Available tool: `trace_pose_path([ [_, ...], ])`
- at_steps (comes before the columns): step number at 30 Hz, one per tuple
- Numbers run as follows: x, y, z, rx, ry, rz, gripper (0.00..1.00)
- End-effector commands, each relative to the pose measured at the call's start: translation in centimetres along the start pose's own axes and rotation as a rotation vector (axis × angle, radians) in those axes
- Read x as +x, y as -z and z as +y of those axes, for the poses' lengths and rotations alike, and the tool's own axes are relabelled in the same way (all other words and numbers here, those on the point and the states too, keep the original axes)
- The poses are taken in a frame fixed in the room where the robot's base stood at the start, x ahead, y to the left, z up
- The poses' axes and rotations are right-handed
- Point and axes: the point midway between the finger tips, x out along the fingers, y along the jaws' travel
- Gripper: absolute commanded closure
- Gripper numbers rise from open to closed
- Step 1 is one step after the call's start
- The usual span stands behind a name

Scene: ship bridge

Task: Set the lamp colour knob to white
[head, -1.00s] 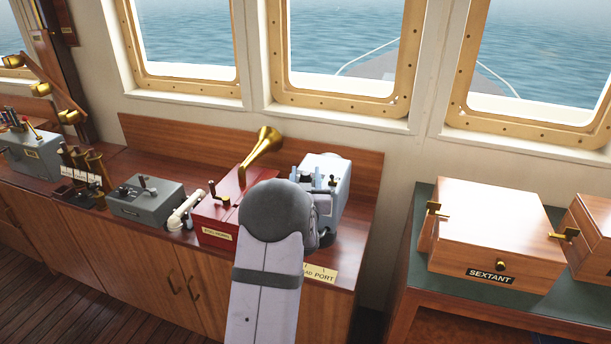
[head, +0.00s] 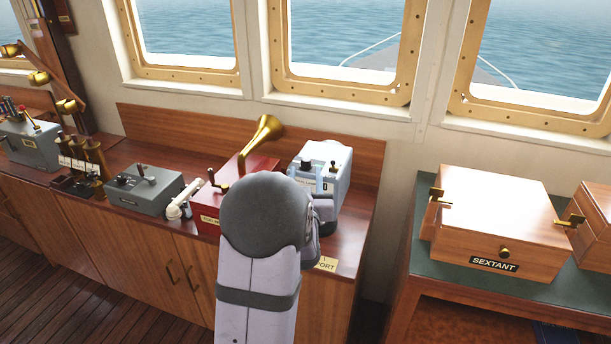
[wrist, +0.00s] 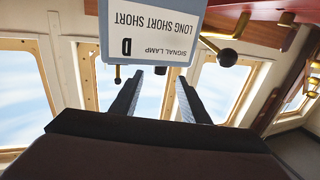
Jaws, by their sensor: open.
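The pale blue signal lamp box (head: 325,166) stands at the right end of the wooden console, with a dark knob (head: 306,163) and a small lever (head: 334,166) on top. In the wrist view the box (wrist: 104,52) appears upside down, its white label (wrist: 150,30) reading "SIGNAL LAMP D LONG SHORT SHORT".
A red box (head: 207,222) with a brass horn (head: 262,137) stands just left of the lamp box. A white handset (head: 183,200) and grey control box (head: 145,190) are farther left. A wooden sextant box (head: 495,225) sits on a separate table at right.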

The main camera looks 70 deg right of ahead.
Motion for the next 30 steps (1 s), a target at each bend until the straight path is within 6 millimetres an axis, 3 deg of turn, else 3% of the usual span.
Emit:
trace_pose_path([
  [20, 0.2, 0.6, 0.0, 0.001, -0.008, -0.002, 0.58],
  [30, 3.4, 0.8, 0.0, 0.0, -0.007, -0.002, 0.58],
])
